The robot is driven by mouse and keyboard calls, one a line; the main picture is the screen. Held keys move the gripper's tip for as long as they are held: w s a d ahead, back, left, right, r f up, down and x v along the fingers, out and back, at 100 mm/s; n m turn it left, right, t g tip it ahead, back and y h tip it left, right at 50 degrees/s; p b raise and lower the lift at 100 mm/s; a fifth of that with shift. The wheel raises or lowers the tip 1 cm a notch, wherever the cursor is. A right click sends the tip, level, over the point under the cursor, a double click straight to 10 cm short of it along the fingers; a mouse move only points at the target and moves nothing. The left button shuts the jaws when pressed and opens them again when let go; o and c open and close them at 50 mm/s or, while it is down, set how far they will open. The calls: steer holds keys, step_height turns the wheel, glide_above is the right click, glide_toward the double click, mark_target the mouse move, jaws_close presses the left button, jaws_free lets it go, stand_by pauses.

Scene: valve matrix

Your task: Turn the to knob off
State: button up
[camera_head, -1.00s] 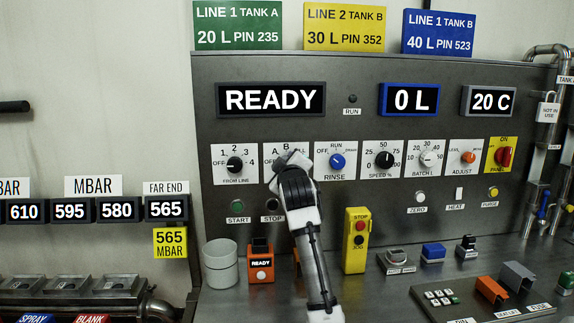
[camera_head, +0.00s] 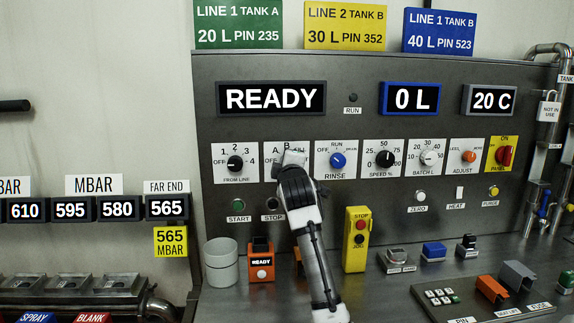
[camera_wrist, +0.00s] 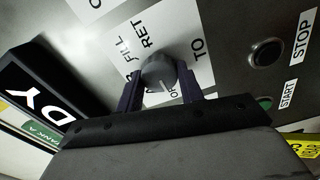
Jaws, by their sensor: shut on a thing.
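The TO knob (camera_wrist: 156,70) is a grey round knob on a white label plate (camera_wrist: 196,40) with the words TO, RET and FILL, seen in the wrist view. My gripper (camera_wrist: 160,82) has one finger on each side of it and is shut on it. A pale mark shows on the knob near letters that are partly covered; its exact setting is hard to read.
The FROM LINE knob (camera_head: 235,163) is just left and the blue RINSE knob (camera_head: 337,160) just right. Below are the START (camera_head: 238,205) and STOP (camera_head: 272,204) buttons. The READY display (camera_head: 270,99) juts out above. A yellow stop box (camera_head: 356,240) stands on the bench right of my arm.

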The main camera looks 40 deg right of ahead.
steer(key=o, duration=1)
steer(key=b+v, duration=0.4)
steer(key=v, duration=0.9)
steer(key=shift+s, duration=0.4)
steer(key=shift+a, duration=0.15)
steer(key=shift+f, duration=0.1)
